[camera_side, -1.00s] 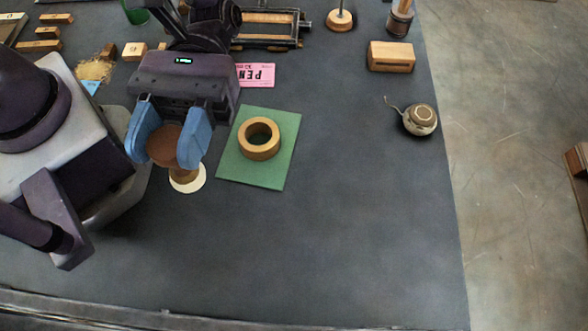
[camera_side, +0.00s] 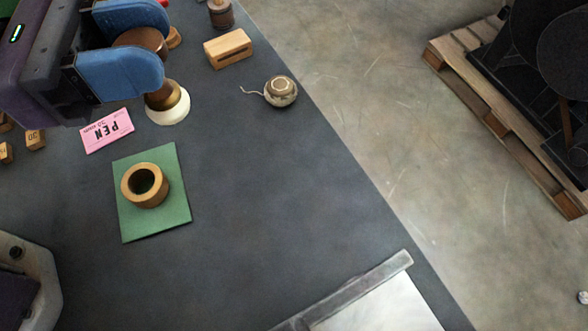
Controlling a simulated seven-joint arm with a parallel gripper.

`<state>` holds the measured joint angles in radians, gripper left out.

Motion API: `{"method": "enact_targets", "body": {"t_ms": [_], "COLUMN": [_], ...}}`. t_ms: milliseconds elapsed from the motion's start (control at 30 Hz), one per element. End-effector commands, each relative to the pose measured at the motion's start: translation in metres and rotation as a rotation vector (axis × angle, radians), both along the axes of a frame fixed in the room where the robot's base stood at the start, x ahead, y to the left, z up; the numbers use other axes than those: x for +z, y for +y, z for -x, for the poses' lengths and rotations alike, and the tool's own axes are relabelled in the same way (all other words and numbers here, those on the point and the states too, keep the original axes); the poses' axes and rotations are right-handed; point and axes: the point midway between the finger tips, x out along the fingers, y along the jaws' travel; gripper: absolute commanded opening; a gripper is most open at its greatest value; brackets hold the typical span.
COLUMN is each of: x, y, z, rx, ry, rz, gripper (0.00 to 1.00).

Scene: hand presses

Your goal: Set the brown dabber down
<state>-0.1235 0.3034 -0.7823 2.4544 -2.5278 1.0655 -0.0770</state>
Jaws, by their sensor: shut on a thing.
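My gripper (camera_side: 150,46) is at the upper left with its blue fingers shut on the brown dabber (camera_side: 140,40). The dabber's brown knob is partly hidden between the fingers. Its brass-coloured neck and round, pale pad (camera_side: 173,114) point down, beyond the pink card. I cannot tell whether the pad is touching the table. A wooden ring (camera_side: 150,201) with an open, empty-looking middle sits on a green mat (camera_side: 165,226), nearer the camera than the dabber and apart from it.
A wooden block (camera_side: 228,48) and a round, corded object (camera_side: 281,92) stand to the right. A metal-edged pale plate (camera_side: 375,305) is at the bottom. The dark table (camera_side: 270,200) is clear between them.

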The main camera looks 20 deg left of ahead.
Motion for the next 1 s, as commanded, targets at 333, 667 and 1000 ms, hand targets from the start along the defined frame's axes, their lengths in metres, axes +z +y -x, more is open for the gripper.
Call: {"method": "enact_targets", "body": {"t_ms": [333,667,1000], "x": [-0.064,-0.123,-0.151], "y": [-0.001,-0.001,-0.033], "z": [0.001,0.001,-0.028], "rx": [-0.005,-0.004,-0.004], "ry": [0.013,0.005,0.000], "rz": [0.002,0.001,0.003], "gripper": [0.01,0.01,0.01]}}
